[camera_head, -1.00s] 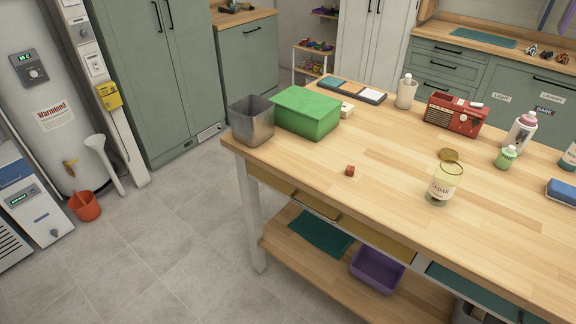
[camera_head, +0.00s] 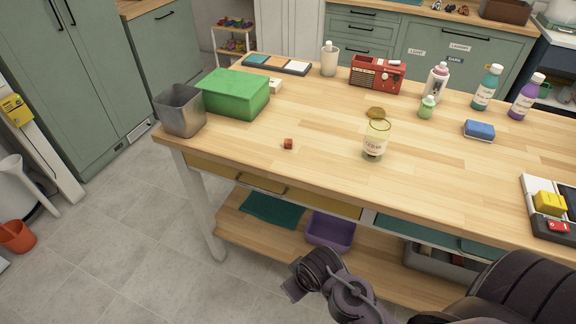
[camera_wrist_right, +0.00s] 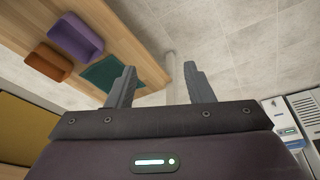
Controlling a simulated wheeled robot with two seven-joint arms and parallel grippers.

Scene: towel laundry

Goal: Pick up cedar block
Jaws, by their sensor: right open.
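The cedar block (camera_head: 288,144) is a small reddish-brown cube lying alone on the wooden table top near its front edge, left of the middle. A glass jar with a cedar label (camera_head: 376,140) stands open to its right, with its round lid (camera_head: 376,112) lying just behind. My right gripper (camera_wrist_right: 160,80) is open and empty in the right wrist view, with floor and the table's lower shelf beyond its fingers. In the head view my right arm shows low at the bottom, in front of the table and away from the block. My left gripper is not in view.
A metal bin (camera_head: 181,112) and a green box (camera_head: 234,92) stand at the table's left end. A red radio (camera_head: 377,73), several bottles and a blue sponge (camera_head: 479,130) are farther right. The surface around the block is clear. A purple bin (camera_head: 329,231) sits on the lower shelf.

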